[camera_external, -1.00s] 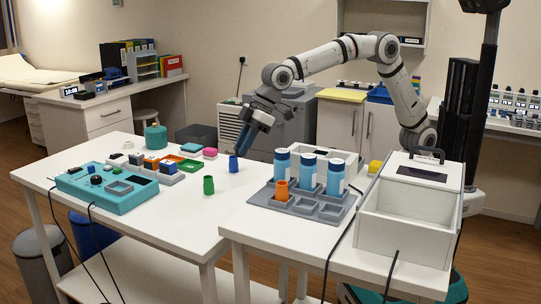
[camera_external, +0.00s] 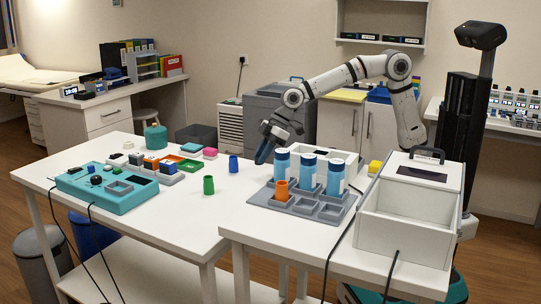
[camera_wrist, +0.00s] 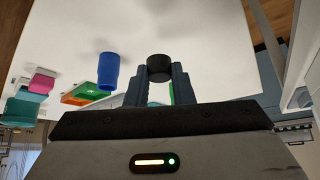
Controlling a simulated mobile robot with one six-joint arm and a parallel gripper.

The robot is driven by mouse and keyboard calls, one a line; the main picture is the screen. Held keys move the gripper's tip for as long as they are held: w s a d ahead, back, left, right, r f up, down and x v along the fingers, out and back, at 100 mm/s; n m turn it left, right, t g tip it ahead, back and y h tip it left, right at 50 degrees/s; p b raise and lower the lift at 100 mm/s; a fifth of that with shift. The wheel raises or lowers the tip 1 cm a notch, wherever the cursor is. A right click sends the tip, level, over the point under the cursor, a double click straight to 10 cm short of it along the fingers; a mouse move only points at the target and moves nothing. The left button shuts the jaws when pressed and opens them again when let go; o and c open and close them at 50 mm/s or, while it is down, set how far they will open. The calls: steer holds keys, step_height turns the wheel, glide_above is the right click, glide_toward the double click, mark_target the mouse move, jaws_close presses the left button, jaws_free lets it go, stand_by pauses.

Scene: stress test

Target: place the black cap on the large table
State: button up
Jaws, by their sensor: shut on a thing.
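The black cap (camera_wrist: 159,67) is held between the fingertips of my gripper (camera_wrist: 159,80) in the wrist view. My gripper is shut on it. In the external view my gripper (camera_external: 262,158) points down over the right rear part of the white large table (camera_external: 150,222), left of the blue-capped bottles. The cap cannot be made out there. The table's white top (camera_wrist: 205,35) lies behind the cap in the wrist view. I cannot tell whether the cap touches it.
A blue cup (camera_external: 233,163) and a green cup (camera_external: 208,185) stand left of my gripper. A grey rack (camera_external: 302,206) with several bottles and an orange cup (camera_external: 281,190) stands to the right. A teal box (camera_external: 107,190) sits at the left. The table's front middle is clear.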

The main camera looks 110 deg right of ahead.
mark_target(257, 178)
steer(key=shift+f+b, duration=0.55)
steer(key=shift+f, duration=1.8)
steer(key=shift+f, duration=0.2)
steer(key=o, duration=0.9)
steer(key=shift+r, duration=0.2)
steer(key=shift+r, duration=0.25)
steer(key=p+v, duration=0.2)
steer(key=v, duration=0.9)
steer(key=shift+s+r, duration=0.2)
steer(key=shift+s, duration=0.1)
